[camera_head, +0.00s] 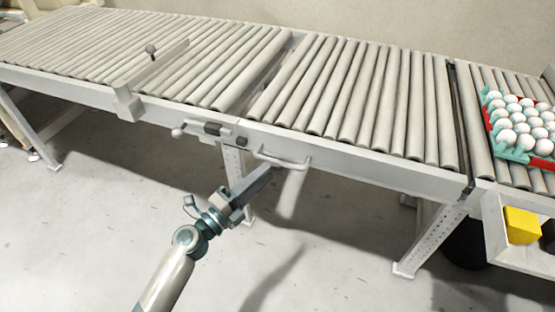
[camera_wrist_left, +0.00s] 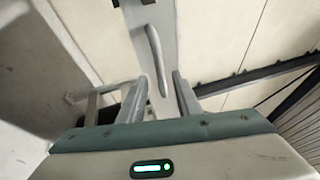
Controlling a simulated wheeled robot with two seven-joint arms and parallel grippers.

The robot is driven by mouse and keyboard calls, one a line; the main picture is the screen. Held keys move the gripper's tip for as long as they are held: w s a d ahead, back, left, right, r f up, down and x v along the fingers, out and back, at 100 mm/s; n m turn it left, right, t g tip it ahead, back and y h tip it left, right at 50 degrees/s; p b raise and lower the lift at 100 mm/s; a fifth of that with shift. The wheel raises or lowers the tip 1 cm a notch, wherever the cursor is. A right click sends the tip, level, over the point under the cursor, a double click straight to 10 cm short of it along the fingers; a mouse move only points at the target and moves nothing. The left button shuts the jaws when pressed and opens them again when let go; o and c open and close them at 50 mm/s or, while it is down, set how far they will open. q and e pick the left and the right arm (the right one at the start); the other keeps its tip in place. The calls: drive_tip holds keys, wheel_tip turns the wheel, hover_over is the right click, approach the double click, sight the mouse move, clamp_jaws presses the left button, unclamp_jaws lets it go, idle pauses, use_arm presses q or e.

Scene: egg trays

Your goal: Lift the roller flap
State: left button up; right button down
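The roller flap (camera_head: 350,100) is the middle conveyor section, lying level with the sections on both sides. A pale bar handle (camera_head: 283,161) is fixed to its front rail near the left end. My left gripper (camera_head: 268,175) is just below and in front of this handle. In the left wrist view the two fingers (camera_wrist_left: 160,80) are apart, and the lower end of the handle (camera_wrist_left: 155,55) shows between their tips. I cannot tell whether the fingers touch it. My right gripper is not in view.
A latch (camera_head: 210,129) sits on the rail left of the handle. A tray of white eggs (camera_head: 497,143) stands on the right conveyor section. A box holding a yellow block (camera_head: 522,225) hangs at the right front. The floor in front is clear.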

sight(277, 160)
use_arm(q)
drive_tip(key=shift+x, duration=3.05)
drive_tip(key=shift+c, duration=0.7)
clamp_jaws()
